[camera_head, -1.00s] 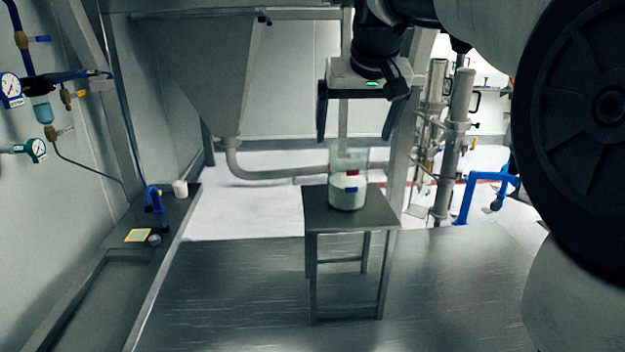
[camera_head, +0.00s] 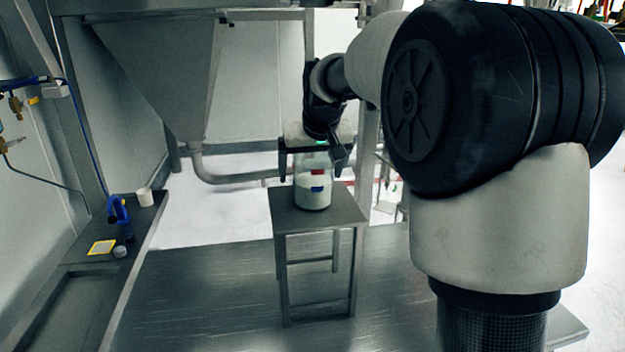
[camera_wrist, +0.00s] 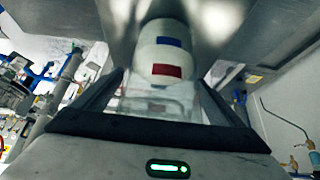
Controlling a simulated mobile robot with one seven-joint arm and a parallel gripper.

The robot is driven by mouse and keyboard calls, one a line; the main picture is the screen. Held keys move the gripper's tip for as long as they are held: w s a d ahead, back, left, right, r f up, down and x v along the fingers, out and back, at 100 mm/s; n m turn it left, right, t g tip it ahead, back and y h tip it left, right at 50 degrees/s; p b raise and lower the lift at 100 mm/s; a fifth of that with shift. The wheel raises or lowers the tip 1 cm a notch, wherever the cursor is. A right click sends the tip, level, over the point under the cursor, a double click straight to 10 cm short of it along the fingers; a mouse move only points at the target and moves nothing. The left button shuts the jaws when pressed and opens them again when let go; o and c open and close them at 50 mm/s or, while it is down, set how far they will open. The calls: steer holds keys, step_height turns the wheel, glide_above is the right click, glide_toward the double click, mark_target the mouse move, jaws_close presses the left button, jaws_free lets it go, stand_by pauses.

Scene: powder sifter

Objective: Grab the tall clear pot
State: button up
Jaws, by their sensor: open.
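The tall clear pot (camera_head: 313,186) stands upright on a small grey stool, with pale powder in its lower part and a red and a blue mark on its side. In the wrist view the pot (camera_wrist: 162,60) lies ahead between the two fingers, its clear end nearest the camera. My gripper (camera_head: 311,174) is open, with one finger on each side of the pot's upper part. I cannot tell whether the fingers touch it. My gripper also shows in the wrist view (camera_wrist: 160,95).
The stool (camera_head: 340,213) stands on a metal platform (camera_head: 200,290). A large hopper (camera_head: 165,70) with a curved pipe is behind. At left, a ledge holds a white cup (camera_head: 145,197), a blue fitting (camera_head: 120,213) and a yellow-edged card (camera_head: 102,247). My arm covers much of the right side.

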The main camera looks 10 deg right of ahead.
steer(key=c, duration=1.2)
steer(key=shift+c, duration=1.1)
steer(key=shift+r, duration=0.15)
